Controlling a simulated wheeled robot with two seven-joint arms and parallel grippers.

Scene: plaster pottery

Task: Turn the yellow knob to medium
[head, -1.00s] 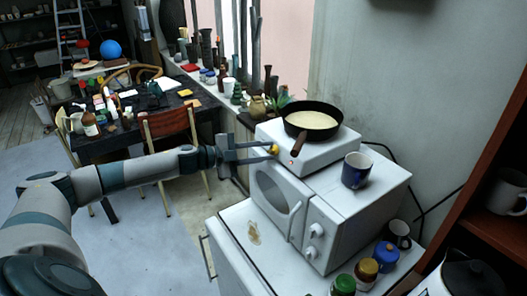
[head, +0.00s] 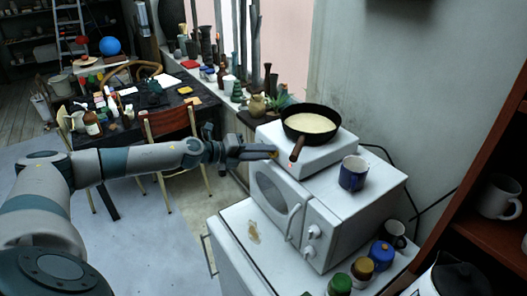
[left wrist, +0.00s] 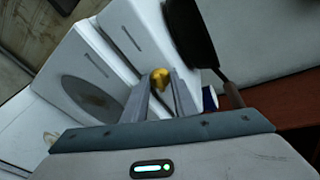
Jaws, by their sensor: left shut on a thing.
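The yellow knob (left wrist: 159,77) is on the front of the white hot plate (head: 321,155), which stands on top of the white microwave. My left gripper (left wrist: 161,88) is shut on the knob, with a finger on each side of it. In the head view my left gripper (head: 274,153) reaches the hot plate's front from the left, and its fingers mostly hide the knob. The knob's setting cannot be read. A small reddish light (head: 292,165) shows on the hot plate's front. My right gripper is not in view.
A black pan (head: 310,122) with pale contents sits on the hot plate, its brown handle (head: 297,150) pointing towards the front near my gripper. A blue mug (head: 353,173) stands on the microwave (head: 317,222). Several jars stand at the lower right. A chair (head: 168,123) is behind my left arm.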

